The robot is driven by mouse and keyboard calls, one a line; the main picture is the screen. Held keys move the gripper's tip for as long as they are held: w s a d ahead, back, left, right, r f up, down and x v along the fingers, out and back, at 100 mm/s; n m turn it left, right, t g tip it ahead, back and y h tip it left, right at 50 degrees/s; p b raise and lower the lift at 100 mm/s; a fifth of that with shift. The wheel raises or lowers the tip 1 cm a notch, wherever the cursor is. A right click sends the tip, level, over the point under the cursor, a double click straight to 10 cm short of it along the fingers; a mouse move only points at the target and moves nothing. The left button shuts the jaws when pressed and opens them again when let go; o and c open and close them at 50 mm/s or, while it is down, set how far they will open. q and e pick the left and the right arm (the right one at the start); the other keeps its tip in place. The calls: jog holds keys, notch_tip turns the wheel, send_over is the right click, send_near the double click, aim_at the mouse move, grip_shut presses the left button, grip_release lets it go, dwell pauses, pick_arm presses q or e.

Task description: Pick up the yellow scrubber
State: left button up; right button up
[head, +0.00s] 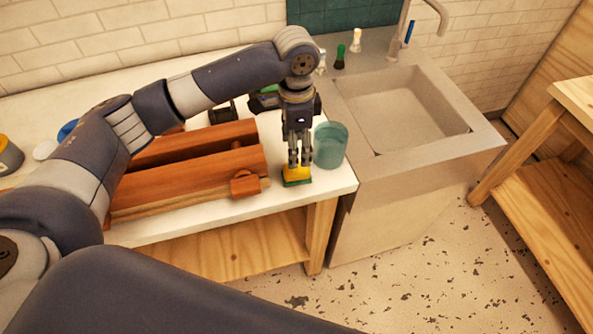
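The yellow scrubber (297,177), with a green underside, lies on the white countertop close to its front right corner. My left arm reaches in from the left, and my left gripper (299,163) points straight down at the scrubber. Its fingertips are at the scrubber's upper part and hide some of it. I cannot tell whether the fingers are closed on it or only around or above it. The scrubber appears to rest on the counter. My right gripper is not in view.
A teal translucent cup (330,146) stands just right of the gripper. A reddish-brown wooden box (190,178) lies close on the left. The sink (405,110) is to the right, with small bottles (340,58) behind. The counter's front edge (325,196) is near.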

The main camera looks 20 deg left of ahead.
aim_at(296, 173)
pick_arm(q)
notch_tip(296, 173, down, 3)
jog(key=shift+f, duration=0.1)
jog(key=f+p, duration=0.1)
jog(key=f, duration=0.2)
jog(key=f+p, duration=0.1)
jog(key=f, duration=0.1)
jog(key=shift+s+a+p, duration=0.25)
jog(key=shift+s+p, duration=0.05)
jog(key=shift+f, duration=0.25)
jog(key=c, duration=1.1)
